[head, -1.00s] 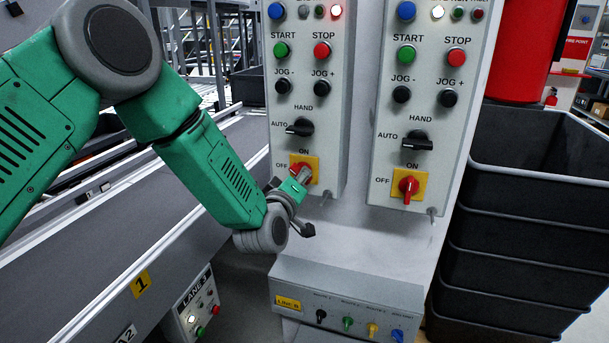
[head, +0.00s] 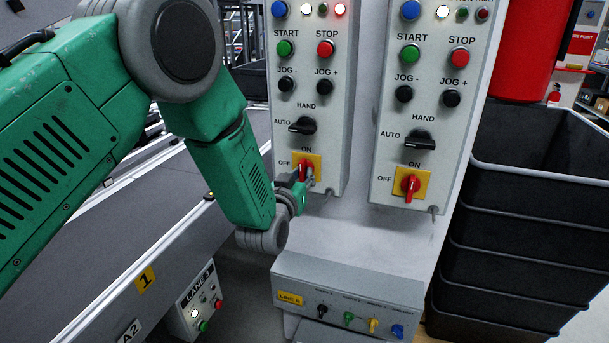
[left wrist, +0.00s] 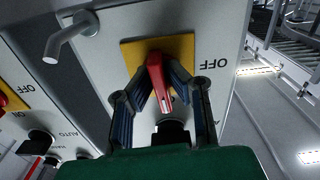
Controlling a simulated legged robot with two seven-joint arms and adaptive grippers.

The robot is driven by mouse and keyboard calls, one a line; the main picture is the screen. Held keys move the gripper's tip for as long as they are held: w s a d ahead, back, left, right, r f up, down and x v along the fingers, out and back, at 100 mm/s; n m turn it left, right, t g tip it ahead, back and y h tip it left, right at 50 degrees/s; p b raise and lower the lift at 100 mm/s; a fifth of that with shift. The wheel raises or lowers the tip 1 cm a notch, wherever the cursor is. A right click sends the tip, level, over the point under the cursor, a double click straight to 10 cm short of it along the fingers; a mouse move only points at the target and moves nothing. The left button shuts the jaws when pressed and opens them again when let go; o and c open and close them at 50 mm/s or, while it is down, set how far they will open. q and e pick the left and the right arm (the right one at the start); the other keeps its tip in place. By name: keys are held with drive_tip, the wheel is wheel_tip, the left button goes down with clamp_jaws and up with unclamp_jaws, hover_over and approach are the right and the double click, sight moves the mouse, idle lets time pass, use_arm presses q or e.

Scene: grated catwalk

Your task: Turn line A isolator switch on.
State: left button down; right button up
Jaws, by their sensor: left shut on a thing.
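The left control panel has a red isolator handle (head: 305,169) on a yellow plate (head: 317,159), marked ON above and OFF to its left. My left gripper (head: 302,182) is at this handle and partly covers it. In the left wrist view, the gripper (left wrist: 161,88) has its two dark fingers shut on the red handle (left wrist: 156,72), one on each side. The right panel has a like isolator switch (head: 410,187), its red handle roughly vertical, untouched. I cannot read which panel is line A. My right gripper is not in view.
A metal stub (head: 327,194) sticks out below the left panel, close to the gripper. A lower box (head: 345,283) with small coloured knobs stands beneath. Stacked black crates (head: 530,210) stand at the right. A conveyor side (head: 160,220) runs along the left.

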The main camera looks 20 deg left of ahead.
use_arm(q)
drive_tip(key=shift+w+a+r+m, duration=0.15)
drive_tip(key=shift+w+r+m, duration=0.05)
drive_tip(key=shift+r+m, duration=0.3)
drive_tip(key=c, duration=1.6)
unclamp_jaws()
drive_tip(key=shift+s+f, duration=0.1)
drive_tip(key=shift+s, duration=0.1)
drive_tip(key=shift+f, duration=0.1)
drive_tip(key=shift+s+f, duration=0.1)
drive_tip(key=s, duration=1.1)
drive_tip(key=shift+s, duration=0.35)
drive_tip(key=shift+a, duration=0.15)
